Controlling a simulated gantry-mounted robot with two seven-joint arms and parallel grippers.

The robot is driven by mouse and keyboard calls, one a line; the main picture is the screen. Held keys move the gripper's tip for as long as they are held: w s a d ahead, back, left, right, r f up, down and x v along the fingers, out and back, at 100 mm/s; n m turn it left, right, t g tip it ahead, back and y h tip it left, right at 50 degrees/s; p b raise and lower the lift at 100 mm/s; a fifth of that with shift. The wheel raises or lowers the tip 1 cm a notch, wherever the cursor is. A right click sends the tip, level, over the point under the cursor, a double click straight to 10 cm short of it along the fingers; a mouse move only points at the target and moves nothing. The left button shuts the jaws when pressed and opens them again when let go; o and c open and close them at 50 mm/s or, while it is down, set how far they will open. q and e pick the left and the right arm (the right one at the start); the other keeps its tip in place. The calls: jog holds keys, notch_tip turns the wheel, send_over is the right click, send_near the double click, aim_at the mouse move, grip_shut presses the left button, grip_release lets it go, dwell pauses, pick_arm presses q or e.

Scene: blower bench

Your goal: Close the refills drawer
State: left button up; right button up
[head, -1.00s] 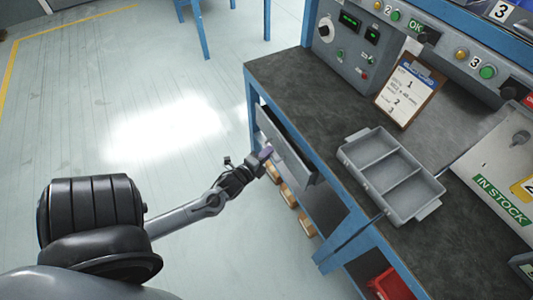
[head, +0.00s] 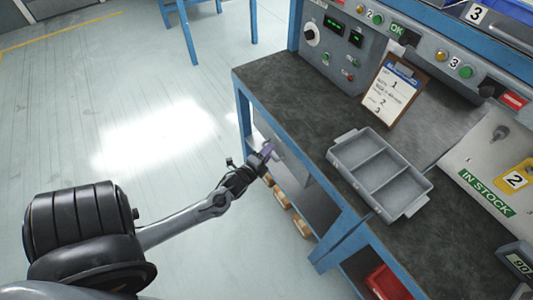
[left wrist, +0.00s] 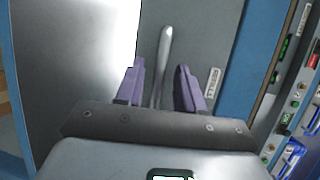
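The refills drawer (head: 290,160) has a grey front under the left part of the workbench top. No open drawer interior shows above it in the head view, and the front sits about level with the blue frame. My left gripper (head: 268,151) is at this front. In the left wrist view, the purple fingers of my left gripper (left wrist: 160,70) stand apart, one on each side of the upright-looking bar handle (left wrist: 164,55), with gaps visible. A small label (left wrist: 212,88) is on the drawer front (left wrist: 195,40); its text is hard to read. My right gripper is not in view.
A grey divided tray (head: 413,207) stands on the dark bench top (head: 290,90). A clipboard (head: 393,92) leans at the control panel (head: 340,45). Wooden-coloured boxes (head: 281,197) sit on a shelf below the drawer. A red bin (head: 385,281) is lower right. The floor at left is clear.

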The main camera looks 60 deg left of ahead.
pick_arm(q)
jog(key=shift+s, duration=0.15)
jog(key=p+v, duration=0.4)
jog(key=v, duration=0.6)
jog(key=shift+s+d, duration=0.2)
jog(key=shift+s, duration=0.1)
jog(key=shift+r, duration=0.2)
